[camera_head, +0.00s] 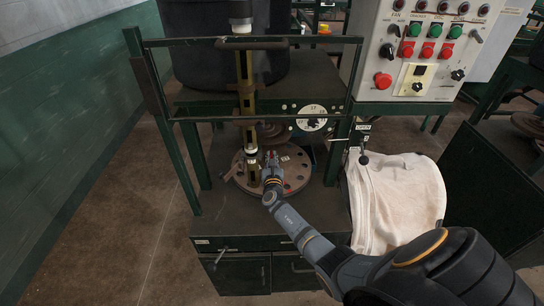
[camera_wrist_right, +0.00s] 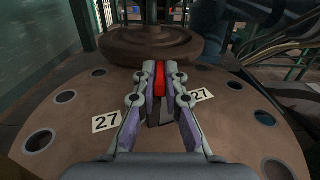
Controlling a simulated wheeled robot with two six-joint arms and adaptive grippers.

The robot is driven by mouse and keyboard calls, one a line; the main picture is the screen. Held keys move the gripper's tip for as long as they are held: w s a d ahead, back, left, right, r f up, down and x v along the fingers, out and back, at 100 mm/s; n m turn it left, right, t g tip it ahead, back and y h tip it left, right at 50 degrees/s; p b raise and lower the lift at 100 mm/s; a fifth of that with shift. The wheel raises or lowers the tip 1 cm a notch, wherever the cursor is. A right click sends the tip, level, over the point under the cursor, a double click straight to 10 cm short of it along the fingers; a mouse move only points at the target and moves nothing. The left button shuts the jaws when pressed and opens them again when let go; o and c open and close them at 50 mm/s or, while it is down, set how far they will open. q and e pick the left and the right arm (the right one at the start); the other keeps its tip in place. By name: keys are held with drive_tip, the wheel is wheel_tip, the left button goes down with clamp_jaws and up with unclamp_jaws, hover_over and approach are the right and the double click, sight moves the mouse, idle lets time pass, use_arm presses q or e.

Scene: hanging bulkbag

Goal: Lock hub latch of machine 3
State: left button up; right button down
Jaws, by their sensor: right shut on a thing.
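The hub latch shows as a red piece (camera_wrist_right: 159,82) between the fingers in the right wrist view, at the middle of a brown round plate (camera_wrist_right: 232,118) with holes. My right gripper (camera_wrist_right: 158,70) is shut on this red latch, and its fingers hide most of it. Whether the latch is locked cannot be told. My left gripper is not in view.
A yellowish vertical post (camera_head: 246,98) stands close to the left of the gripper. A round brown wheel (camera_wrist_right: 150,45) sits just beyond the fingertips. The control box (camera_head: 430,48) and a white bag (camera_head: 395,195) are on the right. The floor at left is clear.

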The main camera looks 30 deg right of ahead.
drive_tip(key=c, duration=1.4)
unclamp_jaws()
drive_tip(key=shift+s+a+f, duration=0.1)
drive_tip(key=shift+s+a, duration=0.15)
drive_tip(key=shift+s, duration=0.1)
drive_tip(key=v, duration=1.1)
drive_tip(key=shift+s+a, duration=0.1)
